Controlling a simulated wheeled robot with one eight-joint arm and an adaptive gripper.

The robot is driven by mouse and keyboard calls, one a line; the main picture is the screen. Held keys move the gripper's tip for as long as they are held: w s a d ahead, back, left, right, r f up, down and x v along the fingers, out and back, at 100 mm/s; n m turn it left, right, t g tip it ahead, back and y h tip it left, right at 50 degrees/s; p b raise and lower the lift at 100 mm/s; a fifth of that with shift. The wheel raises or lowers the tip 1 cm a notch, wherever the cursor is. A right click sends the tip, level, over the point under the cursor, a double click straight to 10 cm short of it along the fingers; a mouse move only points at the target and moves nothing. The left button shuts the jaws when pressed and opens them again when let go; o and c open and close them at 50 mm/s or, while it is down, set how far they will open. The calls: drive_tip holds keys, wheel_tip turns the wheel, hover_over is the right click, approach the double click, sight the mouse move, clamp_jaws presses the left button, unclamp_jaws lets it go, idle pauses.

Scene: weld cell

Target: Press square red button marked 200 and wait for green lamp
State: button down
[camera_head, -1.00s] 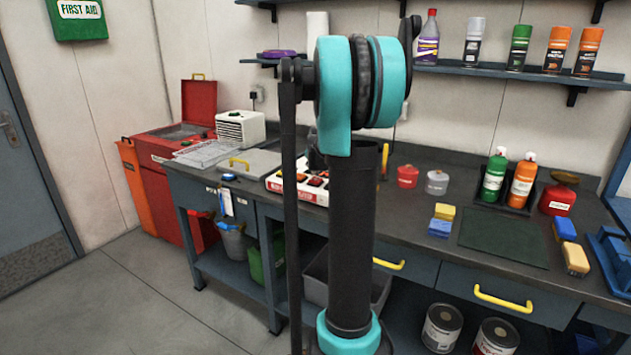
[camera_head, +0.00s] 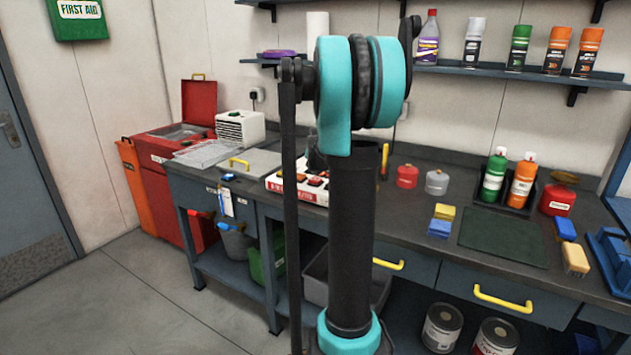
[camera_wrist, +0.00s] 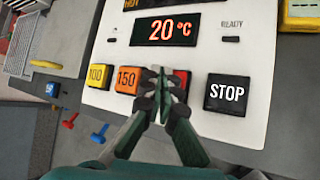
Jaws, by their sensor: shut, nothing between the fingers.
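The white control panel (camera_wrist: 215,70) shows in the wrist view with a red "20 °C" display (camera_wrist: 165,30). A yellow 100 button (camera_wrist: 98,75), an orange 150 button (camera_wrist: 128,79) and a black STOP button (camera_wrist: 227,92) sit in a row. A red button (camera_wrist: 183,76) between 150 and STOP is mostly hidden behind my gripper (camera_wrist: 165,76), so its number cannot be read. My gripper is shut and empty, its tips over that red button; contact cannot be told. The lamp under READY (camera_wrist: 231,39) is dark. The panel's white box (camera_head: 285,186) shows partly behind my arm in the head view.
Left of the box stand a grey lid with a yellow handle (camera_head: 240,162) and a wire rack (camera_head: 203,153). Red and grey small canisters (camera_head: 407,176) stand to the right. Spray bottles (camera_head: 522,180) stand further right on the bench. A shelf (camera_head: 520,70) runs above.

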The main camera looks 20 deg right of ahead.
drive_tip(key=shift+f, duration=0.15)
drive_tip(key=shift+f, duration=0.2)
drive_tip(key=shift+f, duration=0.5)
idle(0.7)
idle(0.4)
drive_tip(key=shift+r, duration=0.95)
drive_tip(key=shift+r, duration=0.1)
drive_tip(key=shift+r, duration=2.4)
drive_tip(key=shift+a+f, duration=0.1)
